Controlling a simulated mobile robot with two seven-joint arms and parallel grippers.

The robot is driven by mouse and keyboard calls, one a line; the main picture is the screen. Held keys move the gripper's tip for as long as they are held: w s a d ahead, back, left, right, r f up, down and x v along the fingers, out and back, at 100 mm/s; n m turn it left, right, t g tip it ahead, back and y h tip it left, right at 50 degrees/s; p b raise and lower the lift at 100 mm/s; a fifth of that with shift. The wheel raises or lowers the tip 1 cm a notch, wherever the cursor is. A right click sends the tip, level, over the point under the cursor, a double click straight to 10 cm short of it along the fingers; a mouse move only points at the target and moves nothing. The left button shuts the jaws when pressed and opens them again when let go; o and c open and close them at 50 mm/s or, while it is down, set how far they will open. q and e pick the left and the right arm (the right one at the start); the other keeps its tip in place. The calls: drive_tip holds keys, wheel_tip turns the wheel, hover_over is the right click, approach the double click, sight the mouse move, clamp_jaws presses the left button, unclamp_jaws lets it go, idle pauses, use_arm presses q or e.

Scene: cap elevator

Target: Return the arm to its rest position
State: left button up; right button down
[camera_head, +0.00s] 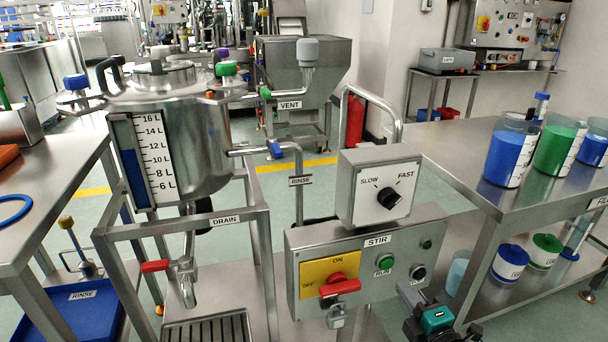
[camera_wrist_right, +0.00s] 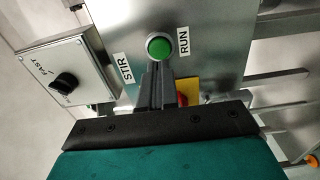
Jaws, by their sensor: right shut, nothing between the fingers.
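My right gripper (camera_head: 410,292) is at the bottom of the head view, in front of the lower right part of the stir control box (camera_head: 308,252). Its fingers are together and empty. In the right wrist view the shut fingers (camera_wrist_right: 155,68) point toward the green RUN button (camera_wrist_right: 159,46). The RUN button (camera_head: 384,262) also shows in the head view, up and left of the fingertips; the fingers look apart from it there. My left gripper is not in view.
A red switch handle (camera_head: 340,287) and a speed dial box (camera_head: 377,187) are close by. A steel tank (camera_head: 185,140) stands at left. At right a steel table (camera_head: 470,145) holds blue (camera_head: 511,150) and green (camera_head: 559,145) containers.

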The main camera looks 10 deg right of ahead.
drive_tip(key=s+a+f+m+g+y, duration=0.1)
drive_tip(key=s+a+f+m+g, duration=0.15)
drive_tip(key=s+a+m, duration=0.5)
drive_tip(key=s+a+f+m+g+y, duration=0.1)
drive_tip(key=s+a+f+m+g, duration=0.1)
drive_tip(key=s+a+m+g, duration=0.4)
use_arm(q)
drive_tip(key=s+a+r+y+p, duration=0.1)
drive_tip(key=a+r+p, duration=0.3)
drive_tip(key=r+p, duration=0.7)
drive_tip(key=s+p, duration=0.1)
drive_tip(key=p, duration=0.5)
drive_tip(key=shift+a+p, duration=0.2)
drive_tip(key=shift+p, duration=0.1)
use_arm(e)
wheel_tip(320, 180, up, 13)
drive_tip(key=s+d+m+t+h, duration=0.1)
drive_tip(key=s+m, duration=0.1)
drive_tip(key=s, duration=0.1)
drive_tip(key=shift+f+m, duration=0.2)
drive_tip(key=shift+m, duration=0.15)
